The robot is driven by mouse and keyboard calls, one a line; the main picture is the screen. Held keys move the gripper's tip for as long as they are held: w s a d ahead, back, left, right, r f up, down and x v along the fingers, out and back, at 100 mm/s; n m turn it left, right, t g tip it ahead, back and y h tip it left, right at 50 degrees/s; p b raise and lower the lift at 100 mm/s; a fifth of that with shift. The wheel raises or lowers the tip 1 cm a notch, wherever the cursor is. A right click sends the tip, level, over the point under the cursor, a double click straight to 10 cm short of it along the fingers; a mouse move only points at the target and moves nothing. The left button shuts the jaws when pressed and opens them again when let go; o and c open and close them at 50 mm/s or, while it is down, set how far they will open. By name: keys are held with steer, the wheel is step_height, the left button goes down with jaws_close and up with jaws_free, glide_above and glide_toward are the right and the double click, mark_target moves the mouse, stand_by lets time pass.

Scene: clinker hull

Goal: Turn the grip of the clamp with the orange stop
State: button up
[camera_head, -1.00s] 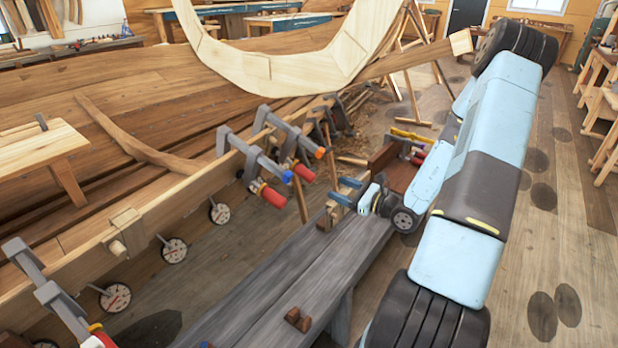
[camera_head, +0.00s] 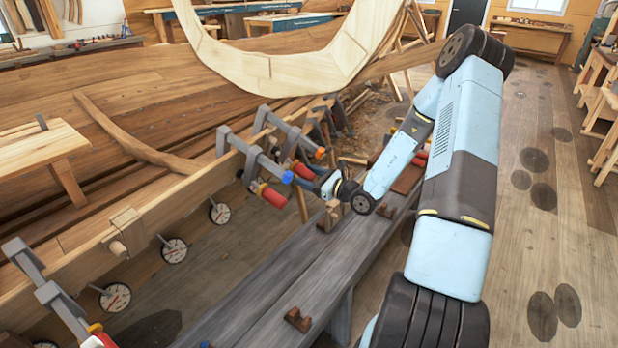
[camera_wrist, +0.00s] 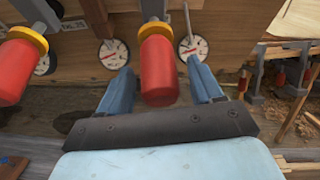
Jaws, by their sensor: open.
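The clamp with the orange stop (camera_head: 320,153) sits on the hull's plank edge, beyond a similar clamp with a blue stop (camera_head: 287,177). Its red grip (camera_head: 302,171) is partly hidden by my gripper (camera_head: 312,180) in the head view. In the wrist view a red grip (camera_wrist: 158,72) with a yellow collar (camera_wrist: 155,30) stands between the two blue fingers of my gripper (camera_wrist: 160,78). The fingers are open, one on each side of it, with gaps showing. A second red grip (camera_wrist: 22,72) lies left of the fingers. No stop shows in the wrist view.
A grey bench (camera_head: 270,290) runs below the clamps, with a small brown block (camera_head: 298,320) on it. Round dials (camera_head: 174,250) hang along the hull plank (camera_head: 150,225). More clamps (camera_wrist: 255,75) are at the right in the wrist view.

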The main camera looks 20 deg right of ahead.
steer(key=c, duration=1)
steer(key=shift+o, duration=0.2)
steer(key=shift+m+g+y, duration=1.3)
steer(key=shift+m+y, duration=0.1)
steer(key=o, duration=1)
steer(key=shift+c, duration=0.2)
